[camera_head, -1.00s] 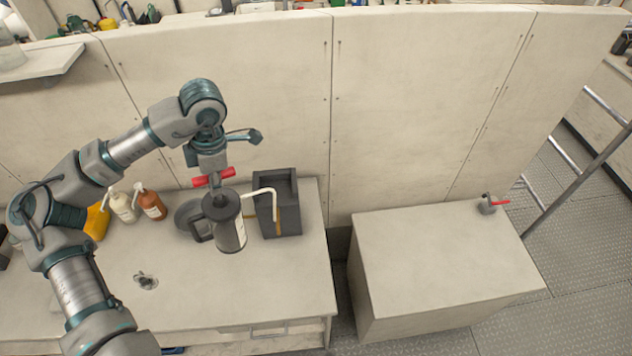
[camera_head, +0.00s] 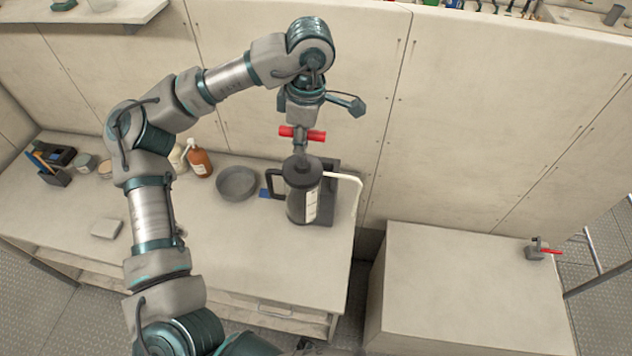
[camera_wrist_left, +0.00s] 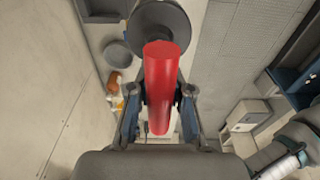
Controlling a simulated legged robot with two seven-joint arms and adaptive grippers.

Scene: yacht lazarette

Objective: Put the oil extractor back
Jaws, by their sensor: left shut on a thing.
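The oil extractor (camera_head: 303,197) is a dark cylinder with a pale label, a side handle, a white hose and a red T-handle (camera_head: 315,135) on top. It is upright over the bench's right part. My left gripper (camera_head: 301,128) is shut on the red T-handle from above; the handle (camera_wrist_left: 160,85) fills the middle of the left wrist view, with the extractor's dark top beyond it. A dark box-shaped stand (camera_head: 328,208) is right behind the extractor and partly hidden by it. I cannot tell whether the extractor touches the stand or bench. My right gripper is not in view.
A round grey dish (camera_head: 237,184) and an orange-brown bottle (camera_head: 200,161) stand left of the extractor on the bench (camera_head: 250,250). A panelled wall (camera_head: 370,60) rises behind. A pale box (camera_head: 470,285) with a red-levered fitting (camera_head: 537,251) stands right, across a gap.

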